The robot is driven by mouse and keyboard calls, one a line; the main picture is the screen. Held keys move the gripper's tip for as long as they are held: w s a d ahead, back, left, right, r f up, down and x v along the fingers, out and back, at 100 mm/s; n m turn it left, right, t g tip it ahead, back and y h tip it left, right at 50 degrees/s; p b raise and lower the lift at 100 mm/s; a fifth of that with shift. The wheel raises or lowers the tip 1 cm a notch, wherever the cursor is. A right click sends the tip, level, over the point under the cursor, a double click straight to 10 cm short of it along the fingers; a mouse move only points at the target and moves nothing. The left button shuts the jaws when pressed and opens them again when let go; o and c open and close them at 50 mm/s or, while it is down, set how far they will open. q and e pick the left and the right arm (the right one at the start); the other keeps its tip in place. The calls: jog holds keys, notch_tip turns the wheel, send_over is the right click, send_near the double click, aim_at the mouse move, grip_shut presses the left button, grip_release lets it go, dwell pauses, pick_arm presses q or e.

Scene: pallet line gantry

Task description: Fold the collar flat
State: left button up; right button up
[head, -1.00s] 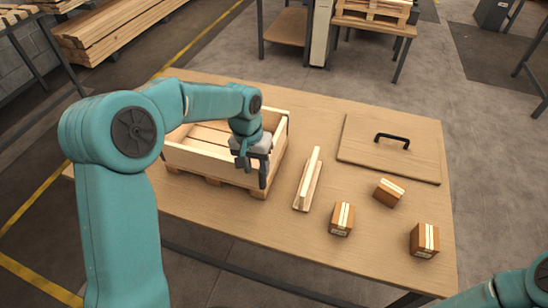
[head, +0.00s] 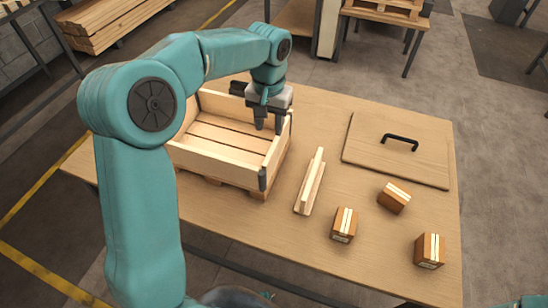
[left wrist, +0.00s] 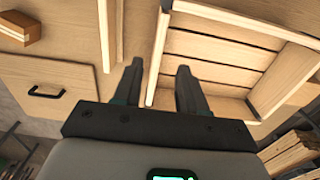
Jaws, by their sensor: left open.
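The collar is a pale wooden frame (head: 215,163) standing upright around a slatted pallet (head: 210,184) on the table, with a dark hinge (head: 262,179) at its front right corner. My left gripper (head: 269,125) is open at the back end of the collar's right wall. In the left wrist view its fingers (left wrist: 156,80) are apart, with the end of a wall's pale top edge (left wrist: 158,55) between them. I cannot tell whether they touch it. My right gripper is out of view; only a bit of that arm shows at the lower right.
A wooden bar piece (head: 310,182) lies just right of the collar. A lid with a black handle (head: 400,143) lies at the back right. Three small brown blocks (head: 344,225) (head: 394,197) (head: 429,251) stand at the front right. Table space (head: 260,230) in front is clear.

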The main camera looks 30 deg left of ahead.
aim_at(270, 161)
pick_arm(q)
notch_tip(270, 161, down, 15)
jog(key=shift+s+r+b, duration=0.1)
jog(key=shift+b, duration=0.25)
jog(key=shift+a, duration=0.1)
grip_shut()
